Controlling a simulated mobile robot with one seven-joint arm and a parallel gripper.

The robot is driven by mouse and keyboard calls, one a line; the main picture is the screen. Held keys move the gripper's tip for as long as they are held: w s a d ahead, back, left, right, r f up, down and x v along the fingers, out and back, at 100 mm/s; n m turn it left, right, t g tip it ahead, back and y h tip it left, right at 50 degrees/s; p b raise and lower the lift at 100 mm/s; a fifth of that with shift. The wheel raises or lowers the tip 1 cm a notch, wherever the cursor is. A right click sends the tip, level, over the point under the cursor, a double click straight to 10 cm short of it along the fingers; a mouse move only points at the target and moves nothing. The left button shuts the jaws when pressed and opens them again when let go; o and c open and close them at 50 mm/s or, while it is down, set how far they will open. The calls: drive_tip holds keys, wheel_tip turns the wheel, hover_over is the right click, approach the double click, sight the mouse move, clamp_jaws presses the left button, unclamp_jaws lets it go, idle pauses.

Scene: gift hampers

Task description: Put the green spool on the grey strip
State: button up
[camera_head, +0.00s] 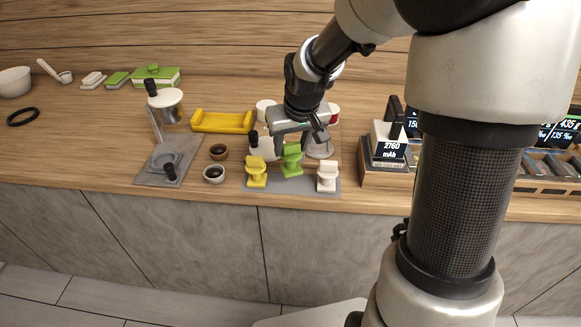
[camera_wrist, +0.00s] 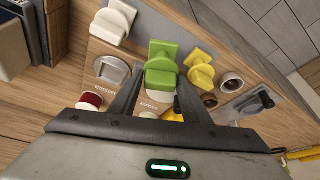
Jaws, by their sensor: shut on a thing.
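The green spool (camera_head: 291,160) is between the fingers of my gripper (camera_head: 296,141), which is shut on it. It also shows in the wrist view (camera_wrist: 162,64), between my two dark fingers (camera_wrist: 160,92). The grey strip (camera_head: 290,187) lies along the counter's front edge. A yellow spool (camera_head: 256,171) stands on its left part and a white spool (camera_head: 327,176) on its right part. The green spool shows between these two, with its base a little higher in the picture. I cannot tell whether it touches the strip.
Behind my gripper are white-bodied pieces, one with a red top (camera_head: 334,113), partly hidden. Left are two small brown-filled cups (camera_head: 214,174), a yellow tray (camera_head: 222,122) and a grey plate (camera_head: 168,160). A scale (camera_head: 390,150) stands on the right.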

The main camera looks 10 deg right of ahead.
sight(293, 154)
drive_tip(key=shift+f+b, duration=0.35)
drive_tip(key=shift+f, duration=2)
drive_tip(key=shift+f, duration=0.2)
drive_tip(key=o, duration=1.4)
drive_tip(key=shift+s+r, duration=0.1)
drive_tip(key=shift+r, duration=0.4)
drive_tip(key=p+v, duration=0.2)
drive_tip(key=v, duration=0.9)
drive_tip(key=shift+s+r, duration=0.1)
drive_tip(key=shift+r, duration=0.1)
